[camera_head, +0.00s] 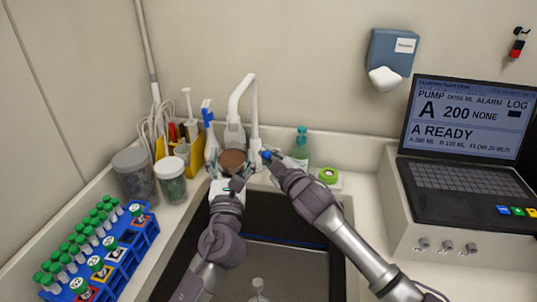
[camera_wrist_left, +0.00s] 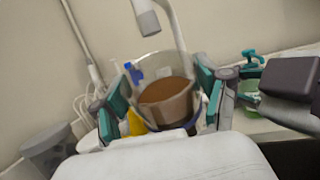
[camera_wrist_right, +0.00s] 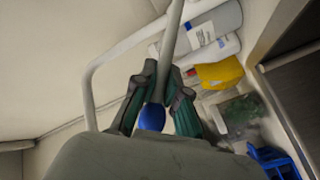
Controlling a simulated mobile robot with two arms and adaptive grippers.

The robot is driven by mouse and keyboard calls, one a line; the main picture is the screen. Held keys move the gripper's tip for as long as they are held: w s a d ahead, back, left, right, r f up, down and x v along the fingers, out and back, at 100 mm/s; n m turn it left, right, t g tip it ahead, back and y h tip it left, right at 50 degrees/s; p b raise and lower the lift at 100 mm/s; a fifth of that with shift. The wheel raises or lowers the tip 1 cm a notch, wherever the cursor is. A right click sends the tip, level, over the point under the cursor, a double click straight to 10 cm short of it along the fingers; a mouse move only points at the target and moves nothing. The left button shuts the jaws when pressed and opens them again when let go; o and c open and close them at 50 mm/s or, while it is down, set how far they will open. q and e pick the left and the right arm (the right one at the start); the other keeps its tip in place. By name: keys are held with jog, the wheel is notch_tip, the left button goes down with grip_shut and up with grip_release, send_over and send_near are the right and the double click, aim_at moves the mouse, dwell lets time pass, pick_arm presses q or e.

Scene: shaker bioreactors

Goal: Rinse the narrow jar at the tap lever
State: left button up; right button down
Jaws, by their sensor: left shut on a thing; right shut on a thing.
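The narrow jar is clear and holds brown contents (camera_head: 232,158). In the left wrist view the jar (camera_wrist_left: 168,105) stands between the teal fingers of my left gripper (camera_wrist_left: 163,108), slightly tilted in the picture. My left gripper (camera_head: 231,184) is shut on it above the sink's back edge. The white tap (camera_head: 238,98) arches over the jar, and its spout (camera_wrist_left: 146,20) shows above the jar's mouth. No water stream is visible. My right gripper (camera_head: 270,160) is shut on the tap lever, whose blue end (camera_wrist_right: 151,117) shows between its fingers.
The dark sink (camera_head: 270,220) lies below both arms. A blue rack (camera_head: 122,246) of green-capped tubes and lidded jars (camera_head: 136,176) stand at left. A green soap bottle (camera_head: 301,147) stands behind my right gripper. A pump console with a laptop-like screen (camera_head: 464,122) is at right.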

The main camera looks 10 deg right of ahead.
jog(key=shift+s+a+f+n+t+y, duration=0.15)
jog(key=shift+s+f+n+t, duration=0.15)
jog(key=shift+f, duration=0.25)
jog(key=shift+s+a+f+n+t+y, duration=0.1)
jog(key=shift+s+f+n+t+y, duration=0.1)
jog(key=shift+f+n+t, duration=0.25)
jog(key=shift+f, duration=0.1)
jog(key=c, duration=1.2)
grip_release()
jog(key=shift+d, duration=0.1)
